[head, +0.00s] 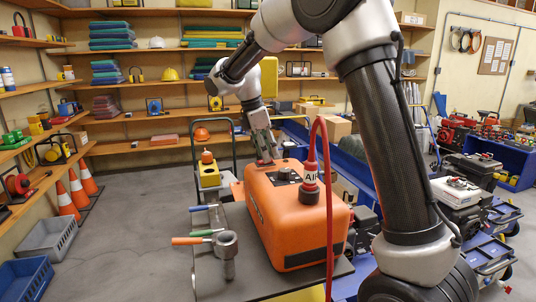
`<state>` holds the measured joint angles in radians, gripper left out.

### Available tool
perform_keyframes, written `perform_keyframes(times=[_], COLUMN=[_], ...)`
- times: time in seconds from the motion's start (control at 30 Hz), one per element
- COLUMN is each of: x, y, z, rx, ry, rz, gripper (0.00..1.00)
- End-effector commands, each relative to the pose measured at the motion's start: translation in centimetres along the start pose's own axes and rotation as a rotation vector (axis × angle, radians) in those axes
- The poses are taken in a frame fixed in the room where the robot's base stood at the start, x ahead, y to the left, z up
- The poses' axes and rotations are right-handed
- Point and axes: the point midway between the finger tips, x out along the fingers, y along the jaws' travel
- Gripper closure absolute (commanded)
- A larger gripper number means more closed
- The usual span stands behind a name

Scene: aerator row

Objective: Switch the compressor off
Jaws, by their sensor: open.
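The compressor is an orange rounded box (283,221) on a dark bench top, right of the middle of the head view. A dark panel with a round knob (286,174) sits on its top. A red hose (327,150) with a tag marked "AIR" joins the top near its right end. My gripper (266,158) is open and points down over the far left part of the compressor's top. Its fingertips are close to a small red part there; I cannot tell whether they touch it. The gripper hides some of the top behind it.
A yellow device (208,174) stands behind. Traffic cones (78,192) and crates (48,238) are at the left. Grey floor (135,235) is clear between.

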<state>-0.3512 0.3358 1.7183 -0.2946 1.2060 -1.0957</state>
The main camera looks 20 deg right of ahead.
Motion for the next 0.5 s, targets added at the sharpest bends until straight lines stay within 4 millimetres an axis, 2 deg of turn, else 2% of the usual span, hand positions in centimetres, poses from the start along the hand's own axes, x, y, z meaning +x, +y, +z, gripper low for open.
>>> perform_keyframes(times=[0.3,0.5], x=[-7.0,-9.9], y=[0.1,0.0], z=[-0.1,0.0], rx=[-0.001,0.000], ry=[0.001,0.001], rz=[0.004,0.001], gripper=[0.55,0.55])
